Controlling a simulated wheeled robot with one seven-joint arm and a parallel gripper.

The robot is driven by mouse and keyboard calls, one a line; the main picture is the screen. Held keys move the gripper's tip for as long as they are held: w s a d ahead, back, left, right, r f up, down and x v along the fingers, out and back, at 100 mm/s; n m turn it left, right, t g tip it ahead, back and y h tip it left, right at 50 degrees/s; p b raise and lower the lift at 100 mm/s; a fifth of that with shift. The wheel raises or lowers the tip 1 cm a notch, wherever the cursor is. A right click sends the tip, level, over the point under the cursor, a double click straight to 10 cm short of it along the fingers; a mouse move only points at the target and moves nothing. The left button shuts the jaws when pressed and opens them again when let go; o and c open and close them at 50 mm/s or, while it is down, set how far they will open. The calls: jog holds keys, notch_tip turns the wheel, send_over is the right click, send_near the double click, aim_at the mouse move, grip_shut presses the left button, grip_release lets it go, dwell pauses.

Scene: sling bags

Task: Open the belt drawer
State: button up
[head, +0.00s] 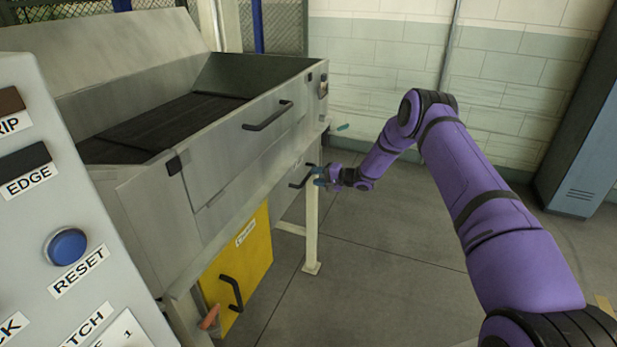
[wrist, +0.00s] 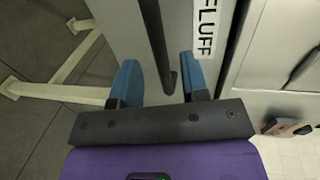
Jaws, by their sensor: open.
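My gripper (head: 320,176) reaches the front of the grey machine at a black bar handle (head: 299,179). In the wrist view my two blue fingers (wrist: 160,78) are apart, with the dark handle (wrist: 156,40) running between them. The fingers do not appear closed on it; contact is unclear. The grey panel beside this handle carries a white label (wrist: 207,28) reading "FLUFF". No label reading "belt" is legible, so I cannot tell which front is the belt drawer. The larger upper grey front has its own black handle (head: 268,116).
A yellow front (head: 252,262) with a black handle (head: 231,292) sits low under the machine. A pale support leg (head: 312,225) stands below my gripper. A button panel (head: 60,200) fills the left foreground. A blue-grey cabinet (head: 582,140) stands right. The middle floor is clear.

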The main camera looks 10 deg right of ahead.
aim_at(308, 174)
jog(key=shift+x, duration=1.9)
jog(key=shift+c, duration=0.2)
grip_shut()
